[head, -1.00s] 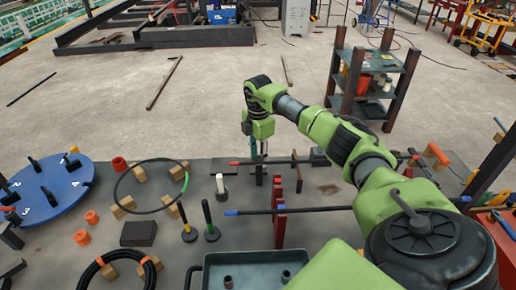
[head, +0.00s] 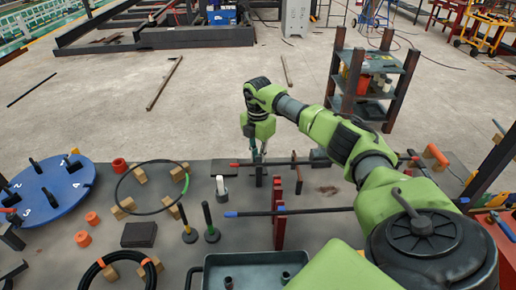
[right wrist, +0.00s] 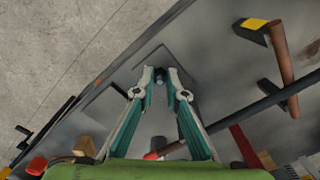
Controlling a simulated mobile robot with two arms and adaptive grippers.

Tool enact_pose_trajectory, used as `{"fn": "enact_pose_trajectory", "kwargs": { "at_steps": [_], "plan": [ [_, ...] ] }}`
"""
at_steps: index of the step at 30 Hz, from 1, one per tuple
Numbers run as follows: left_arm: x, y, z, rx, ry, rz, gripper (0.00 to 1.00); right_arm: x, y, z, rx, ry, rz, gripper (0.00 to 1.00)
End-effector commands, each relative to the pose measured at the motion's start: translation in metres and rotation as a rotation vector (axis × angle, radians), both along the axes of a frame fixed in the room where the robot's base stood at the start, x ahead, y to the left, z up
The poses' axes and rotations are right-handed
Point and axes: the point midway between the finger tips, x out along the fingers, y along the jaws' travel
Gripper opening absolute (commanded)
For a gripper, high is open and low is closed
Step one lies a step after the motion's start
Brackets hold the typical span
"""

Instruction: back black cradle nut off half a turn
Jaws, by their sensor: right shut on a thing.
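The black cradle (head: 259,176) is a dark upright on the grey bench, with a thin red-tipped dark bar beside it. My right gripper (head: 258,159) points down just above the cradle. In the right wrist view my right gripper (right wrist: 160,78) has its two fingertips closed in on a small dark round piece, the nut (right wrist: 159,74). The nut is mostly hidden by the fingertips, and its thread cannot be made out. A red cradle (head: 279,222) stands nearer, with a blue-tipped dark bar (head: 318,210) across it. My left gripper is not in view.
A blue numbered disc (head: 52,190) lies at the left. A black ring (head: 122,190) rests on wooden blocks. Two upright handles (head: 208,219) and a dark tray (head: 252,266) are nearer. A shelf cart (head: 372,92) stands on the floor behind.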

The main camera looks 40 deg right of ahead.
Motion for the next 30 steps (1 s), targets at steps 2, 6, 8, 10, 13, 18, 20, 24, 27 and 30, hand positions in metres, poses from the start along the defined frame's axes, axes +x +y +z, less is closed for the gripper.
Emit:
{"fn": "enact_pose_trajectory", "kwargs": {
  "at_steps": [2,6,8,10,13,18,20,24,27,30],
  "plan": [
    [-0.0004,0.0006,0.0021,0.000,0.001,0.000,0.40,0.0000,-0.0002,0.0013,0.000,0.000,0.073,0.00],
    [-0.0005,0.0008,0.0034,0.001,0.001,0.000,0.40,0.0002,-0.0005,0.0010,-0.001,-0.001,0.206,0.00],
    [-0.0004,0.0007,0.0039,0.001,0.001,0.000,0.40,0.0004,-0.0004,0.0011,0.000,-0.001,0.263,0.00],
    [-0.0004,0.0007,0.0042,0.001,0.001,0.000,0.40,0.0004,-0.0003,0.0010,0.000,-0.001,0.330,0.00],
    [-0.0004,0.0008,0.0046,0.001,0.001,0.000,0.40,0.0005,-0.0003,0.0011,0.000,-0.001,0.425,0.00],
    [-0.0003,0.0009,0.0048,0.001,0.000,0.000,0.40,0.0006,0.0002,0.0005,0.001,-0.001,0.586,0.00],
    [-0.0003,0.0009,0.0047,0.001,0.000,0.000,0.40,0.0007,0.0003,0.0004,0.000,-0.001,0.643,0.00],
    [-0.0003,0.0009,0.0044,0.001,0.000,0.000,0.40,0.0009,0.0002,0.0005,0.001,-0.002,0.777,0.00],
    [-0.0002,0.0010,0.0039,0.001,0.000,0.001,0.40,0.0009,0.0004,0.0005,0.001,-0.002,0.871,0.00],
    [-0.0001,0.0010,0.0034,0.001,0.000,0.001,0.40,0.0007,0.0005,0.0002,0.000,-0.001,0.966,0.00]
  ]
}}
